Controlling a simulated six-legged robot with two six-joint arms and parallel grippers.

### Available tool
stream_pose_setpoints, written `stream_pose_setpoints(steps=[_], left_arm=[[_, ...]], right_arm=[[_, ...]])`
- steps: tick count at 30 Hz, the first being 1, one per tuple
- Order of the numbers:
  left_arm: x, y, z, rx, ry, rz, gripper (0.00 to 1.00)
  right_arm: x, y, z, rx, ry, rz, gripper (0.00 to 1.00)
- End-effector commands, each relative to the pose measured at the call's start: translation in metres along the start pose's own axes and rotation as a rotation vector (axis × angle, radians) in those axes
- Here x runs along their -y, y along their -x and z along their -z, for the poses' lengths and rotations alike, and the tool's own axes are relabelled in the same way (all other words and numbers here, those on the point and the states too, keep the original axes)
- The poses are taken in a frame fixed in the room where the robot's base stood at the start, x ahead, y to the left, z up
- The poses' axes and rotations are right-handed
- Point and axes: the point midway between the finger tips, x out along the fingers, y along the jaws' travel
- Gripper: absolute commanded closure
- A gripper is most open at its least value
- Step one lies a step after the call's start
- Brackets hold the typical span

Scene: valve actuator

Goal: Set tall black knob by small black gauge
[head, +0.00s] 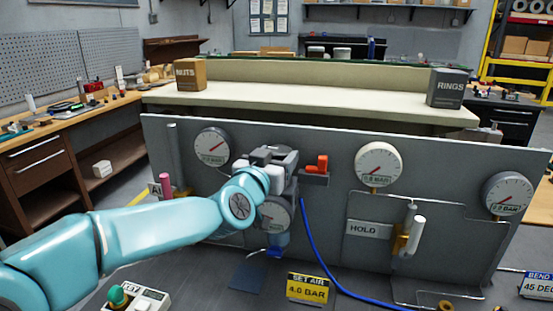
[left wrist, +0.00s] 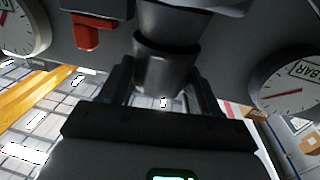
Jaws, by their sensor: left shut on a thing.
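My left gripper (head: 274,160) is at the grey panel, between the left gauge and the red lever. In the left wrist view its fingers (left wrist: 163,88) are shut on a tall, dark, stepped knob (left wrist: 168,62). In the head view the gripper and wrist hide the knob. A small dark-rimmed gauge (head: 276,214) sits just below the gripper, partly covered by my arm; its reading is too small to tell. A sign (head: 308,288) below reads "SET AIR 4.0 BAR". My right gripper is not in view.
A red lever (head: 316,166) sits close right of the gripper. Larger gauges (head: 212,146) (head: 378,163) (head: 508,193) are on the panel. A white handle (head: 415,236) stands by the HOLD plate (head: 368,229). A blue hose (head: 308,235) hangs below.

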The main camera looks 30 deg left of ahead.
Motion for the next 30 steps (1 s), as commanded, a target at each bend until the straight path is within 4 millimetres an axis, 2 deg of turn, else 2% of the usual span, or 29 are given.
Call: stream_pose_setpoints(steps=[1, 2, 3, 4, 13, 17, 23, 30], left_arm=[[0.000, 0.000, 0.000, 0.001, 0.001, 0.000, 0.68], [0.000, 0.000, 0.000, 0.000, 0.001, 0.000, 0.32], [0.000, 0.000, 0.000, 0.000, 0.001, 0.001, 0.19], [0.000, 0.000, 0.000, 0.000, 0.001, 0.001, 0.13], [0.000, 0.001, 0.000, -0.001, 0.001, 0.001, 0.13], [0.000, 0.014, 0.001, -0.003, 0.001, 0.000, 0.13], [0.000, 0.063, 0.001, -0.005, 0.002, 0.000, 0.13], [0.000, 0.124, 0.003, -0.004, 0.003, 0.000, 0.13]], right_arm=[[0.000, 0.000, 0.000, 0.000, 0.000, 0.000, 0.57], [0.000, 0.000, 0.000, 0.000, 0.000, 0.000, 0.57], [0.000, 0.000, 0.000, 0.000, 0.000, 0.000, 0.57], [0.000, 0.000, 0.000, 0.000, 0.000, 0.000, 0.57], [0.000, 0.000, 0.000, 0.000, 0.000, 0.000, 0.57], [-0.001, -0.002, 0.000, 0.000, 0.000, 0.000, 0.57], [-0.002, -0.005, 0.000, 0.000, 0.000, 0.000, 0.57], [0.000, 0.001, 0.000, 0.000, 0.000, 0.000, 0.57]])
